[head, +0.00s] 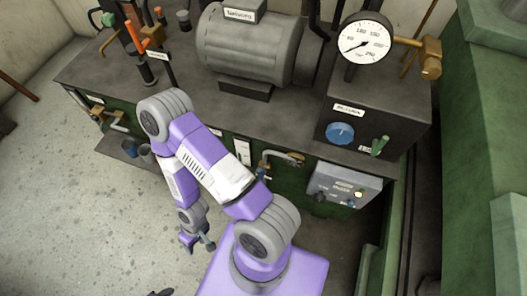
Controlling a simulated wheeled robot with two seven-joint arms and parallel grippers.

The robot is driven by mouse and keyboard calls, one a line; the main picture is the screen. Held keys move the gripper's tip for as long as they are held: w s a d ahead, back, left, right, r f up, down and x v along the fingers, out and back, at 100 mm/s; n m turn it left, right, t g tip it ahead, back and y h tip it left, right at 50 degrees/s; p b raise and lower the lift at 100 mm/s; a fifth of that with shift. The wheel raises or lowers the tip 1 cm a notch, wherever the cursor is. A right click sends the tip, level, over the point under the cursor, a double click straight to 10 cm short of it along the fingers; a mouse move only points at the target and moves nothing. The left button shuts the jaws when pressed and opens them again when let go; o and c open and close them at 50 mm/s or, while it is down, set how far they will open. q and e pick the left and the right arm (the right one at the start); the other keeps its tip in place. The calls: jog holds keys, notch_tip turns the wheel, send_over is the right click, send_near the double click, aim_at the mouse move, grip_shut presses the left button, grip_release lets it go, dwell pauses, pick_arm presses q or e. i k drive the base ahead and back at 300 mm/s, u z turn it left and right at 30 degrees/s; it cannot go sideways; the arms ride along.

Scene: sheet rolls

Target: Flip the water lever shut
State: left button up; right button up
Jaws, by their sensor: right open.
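Several handles could be the water lever, and the labels are too small to tell which it is. A green lever (380,146) stands tilted on the dark box at the right. An orange lever (134,36) stands on pipework at the back left. A curved metal tap (280,158) is on the bench front. My right gripper (198,246) hangs open and empty over the floor in front of the bench, apart from all of these. A dark tip at the bottom edge may be part of my left gripper, but I cannot tell.
A long dark bench (205,108) carries a grey motor (245,45) and a round pressure gauge (365,45). A blue knob (340,133) is on the box front. A grey control panel (343,187) hangs below. Green machinery (480,160) stands at right. The floor (60,200) at left is clear.

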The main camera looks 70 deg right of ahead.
aim_at(261, 172)
jog(key=z, duration=2.1)
